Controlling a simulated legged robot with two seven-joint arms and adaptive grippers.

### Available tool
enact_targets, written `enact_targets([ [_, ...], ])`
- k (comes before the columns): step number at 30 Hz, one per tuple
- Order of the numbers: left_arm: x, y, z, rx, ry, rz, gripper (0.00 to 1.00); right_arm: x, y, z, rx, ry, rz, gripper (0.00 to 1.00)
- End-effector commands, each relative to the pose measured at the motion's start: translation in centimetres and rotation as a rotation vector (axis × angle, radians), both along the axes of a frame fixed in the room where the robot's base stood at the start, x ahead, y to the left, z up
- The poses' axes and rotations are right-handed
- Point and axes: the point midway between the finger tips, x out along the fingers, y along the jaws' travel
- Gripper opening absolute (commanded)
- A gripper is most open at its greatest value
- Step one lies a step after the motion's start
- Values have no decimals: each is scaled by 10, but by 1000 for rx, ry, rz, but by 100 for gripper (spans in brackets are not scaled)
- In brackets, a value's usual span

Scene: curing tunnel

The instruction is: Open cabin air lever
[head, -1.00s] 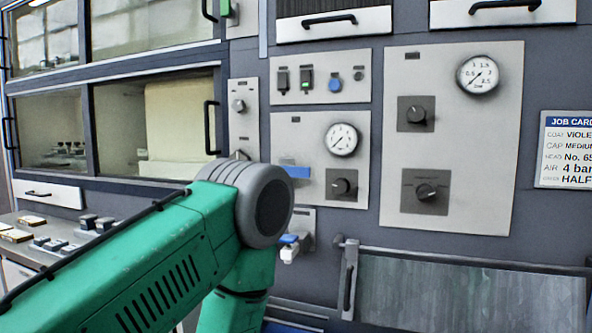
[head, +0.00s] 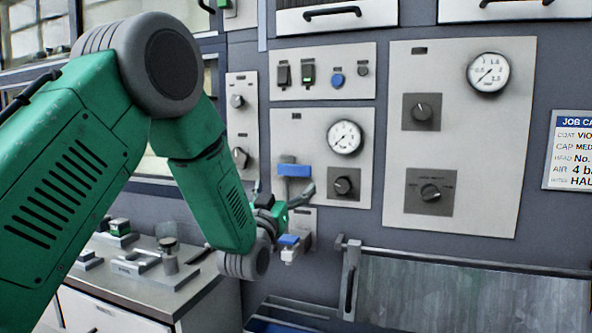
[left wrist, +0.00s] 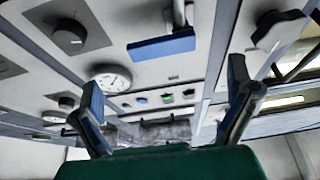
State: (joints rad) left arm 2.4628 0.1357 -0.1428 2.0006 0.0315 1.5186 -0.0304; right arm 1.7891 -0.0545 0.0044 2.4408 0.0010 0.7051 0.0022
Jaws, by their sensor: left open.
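A lever with a blue handle (head: 294,170) sits on the left side of a grey panel (head: 283,122) with a round gauge (head: 344,137). Its blue handle lies level, and it also shows in the left wrist view (left wrist: 162,47) at the top middle. My left gripper (head: 284,193) is open and empty, just below the blue handle. In the left wrist view its two fingers (left wrist: 165,96) are spread wide, with the handle beyond them and apart from them. A second blue-handled fitting (head: 289,240) is lower down, partly hidden by my left gripper and wrist. My right gripper is in neither current view.
A black knob (head: 344,185) is just right of the lever. A larger panel (head: 480,140) with knobs and a gauge is farther right. A railed board (head: 470,300) is lower right. A bench (head: 130,262) with small parts stands at lower left.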

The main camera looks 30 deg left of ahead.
Motion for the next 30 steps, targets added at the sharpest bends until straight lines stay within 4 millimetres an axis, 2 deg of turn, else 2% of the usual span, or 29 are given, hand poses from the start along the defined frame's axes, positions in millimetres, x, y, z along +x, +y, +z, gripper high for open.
enact_targets([
  [6, 41, 10, 18, 0, -1, 0, 97, 0, 0, 4, 0, 0, 0, 40],
  [12, 63, 14, 27, 1, 0, -1, 97, 0, 0, 6, 0, 0, 0, 40],
  [24, 70, 17, 29, 0, 2, 0, 97, 0, 0, 6, 0, 0, 0, 40],
  [26, 70, 17, 29, 0, 2, 0, 80, 0, 0, 6, 0, 0, 0, 40],
  [30, 70, 17, 29, 0, 2, 0, 31, 0, 0, 6, 0, 0, 0, 40],
])
